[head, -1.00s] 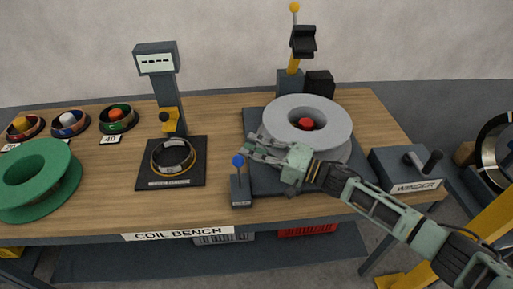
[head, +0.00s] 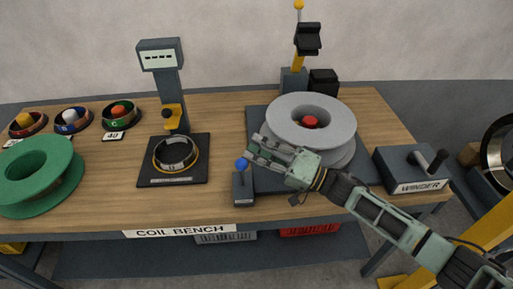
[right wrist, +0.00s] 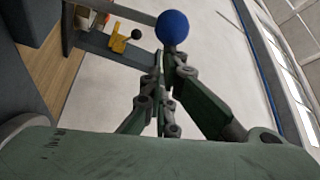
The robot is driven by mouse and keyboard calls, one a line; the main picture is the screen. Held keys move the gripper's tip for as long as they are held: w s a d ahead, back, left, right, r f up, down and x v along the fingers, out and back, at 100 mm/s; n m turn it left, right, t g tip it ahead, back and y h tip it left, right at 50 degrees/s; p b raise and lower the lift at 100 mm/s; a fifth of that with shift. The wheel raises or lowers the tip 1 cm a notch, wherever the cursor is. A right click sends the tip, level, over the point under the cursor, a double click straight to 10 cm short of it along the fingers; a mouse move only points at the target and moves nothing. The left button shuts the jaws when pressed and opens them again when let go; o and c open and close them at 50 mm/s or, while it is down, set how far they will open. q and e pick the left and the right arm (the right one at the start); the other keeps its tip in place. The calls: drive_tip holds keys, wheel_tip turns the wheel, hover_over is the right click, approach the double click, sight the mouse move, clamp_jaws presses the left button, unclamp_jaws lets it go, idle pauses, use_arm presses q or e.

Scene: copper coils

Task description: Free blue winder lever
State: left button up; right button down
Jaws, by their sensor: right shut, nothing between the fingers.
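The blue winder lever, a thin stem with a blue ball knob (head: 241,164), stands roughly upright on a small dark box (head: 243,190) at the bench's front edge, left of the winder. My right gripper (head: 254,149) comes in from the right, its fingers shut and empty beside the knob. In the right wrist view the blue knob (right wrist: 173,28) shows just past the closed fingertips (right wrist: 166,66). The stem is hidden there, and I cannot tell whether the fingers touch the knob. My left gripper is not in view.
The grey spool (head: 308,115) with a red centre sits on the winder plate behind my gripper. The winder crank box (head: 410,172) is to the right. A coil stand (head: 174,160), green spool (head: 36,172) and several small coils occupy the left. Bare wood lies between the stand and winder.

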drive_tip(key=s+f+n+g+y+b, duration=0.1)
drive_tip(key=s+n+g+y+b, duration=0.1)
drive_tip(key=s+n+b, duration=0.3)
drive_tip(key=shift+s+f+n+y, duration=0.35)
drive_tip(key=shift+s+n+y, duration=0.55)
drive_tip(key=shift+s+n, duration=0.7)
drive_tip(key=shift+f, duration=0.1)
drive_tip(key=v, duration=1.2)
drive_tip(key=shift+w, duration=0.25)
drive_tip(key=shift+s+d, duration=0.1)
